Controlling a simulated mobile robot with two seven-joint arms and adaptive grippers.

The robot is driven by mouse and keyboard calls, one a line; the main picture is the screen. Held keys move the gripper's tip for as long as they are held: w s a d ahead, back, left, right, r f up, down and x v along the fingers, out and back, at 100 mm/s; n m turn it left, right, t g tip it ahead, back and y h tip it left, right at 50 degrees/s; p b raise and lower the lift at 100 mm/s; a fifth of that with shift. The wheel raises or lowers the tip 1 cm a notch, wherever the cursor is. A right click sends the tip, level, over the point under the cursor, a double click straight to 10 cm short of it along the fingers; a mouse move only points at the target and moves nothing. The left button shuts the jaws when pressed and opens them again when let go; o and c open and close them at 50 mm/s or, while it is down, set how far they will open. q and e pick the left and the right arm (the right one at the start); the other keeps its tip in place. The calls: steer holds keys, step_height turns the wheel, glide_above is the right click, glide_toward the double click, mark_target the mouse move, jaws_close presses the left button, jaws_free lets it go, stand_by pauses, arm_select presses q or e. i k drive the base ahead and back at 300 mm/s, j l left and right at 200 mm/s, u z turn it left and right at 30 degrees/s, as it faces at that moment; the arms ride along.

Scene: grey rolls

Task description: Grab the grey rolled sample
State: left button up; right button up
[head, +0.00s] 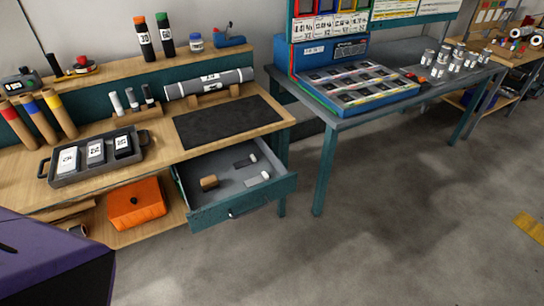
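The grey rolled sample (228,78) lies level across a small wooden cradle (237,91) at the back of the wooden workbench (165,155). It has dark bands near its ends and a white label around its middle. Nothing is touching it from above. The raised wooden shelf (118,76) runs just behind it, and a dark mat (230,121) lies in front of it. Neither of my grippers is in view.
An open drawer (282,187) with small items juts out below the mat. A grey tray (135,151) with labelled packs and a rack of small tubes (137,117) stand left of the roll. A sample table (342,120) stands right; floor (400,230) in front is clear.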

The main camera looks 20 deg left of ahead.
mark_target(130, 93)
steer(key=k+u, duration=0.1)
steer(key=u, duration=1.55)
steer(key=i+l, duration=0.1)
steer(key=l, duration=0.15)
steer(key=i+l+u, duration=0.1)
steer(key=l, duration=0.1)
